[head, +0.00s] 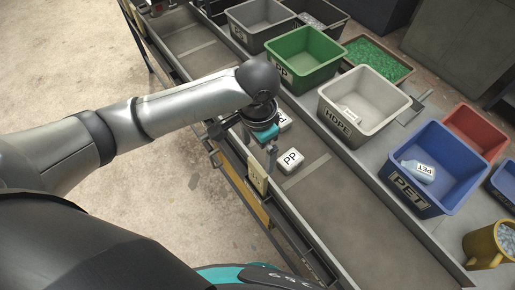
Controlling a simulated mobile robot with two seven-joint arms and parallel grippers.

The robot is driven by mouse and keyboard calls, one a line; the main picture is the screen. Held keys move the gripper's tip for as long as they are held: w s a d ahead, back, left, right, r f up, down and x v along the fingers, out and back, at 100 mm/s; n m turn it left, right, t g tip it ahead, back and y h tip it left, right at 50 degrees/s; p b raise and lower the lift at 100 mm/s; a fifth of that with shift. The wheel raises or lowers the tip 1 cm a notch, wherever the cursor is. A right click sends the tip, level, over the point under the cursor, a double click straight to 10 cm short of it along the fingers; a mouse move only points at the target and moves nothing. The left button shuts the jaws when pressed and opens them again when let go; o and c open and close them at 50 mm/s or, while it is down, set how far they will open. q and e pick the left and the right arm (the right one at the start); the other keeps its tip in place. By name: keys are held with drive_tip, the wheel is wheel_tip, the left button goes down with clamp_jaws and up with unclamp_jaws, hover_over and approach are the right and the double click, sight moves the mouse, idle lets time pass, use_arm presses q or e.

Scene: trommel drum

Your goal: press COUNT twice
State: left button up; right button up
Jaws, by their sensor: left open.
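My left gripper (270,150) hangs over the near edge of the conveyor, just left of a white block marked PP (290,160). It is open, and I see nothing held in it. A pale yellow box (257,176) is fixed to the conveyor's near side, just below the gripper. I cannot read COUNT on it or anywhere else, and I cannot tell whether the gripper touches it. A second white block (285,121) sits partly hidden behind my wrist. My right gripper is out of view.
Behind the conveyor (365,225) stand a green PP bin (304,77), a light HDPE bin (385,125) and a blue PET bin (455,185) with a bottle inside. A yellow mug (482,246) stands at the right. The near right stretch of belt is clear.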

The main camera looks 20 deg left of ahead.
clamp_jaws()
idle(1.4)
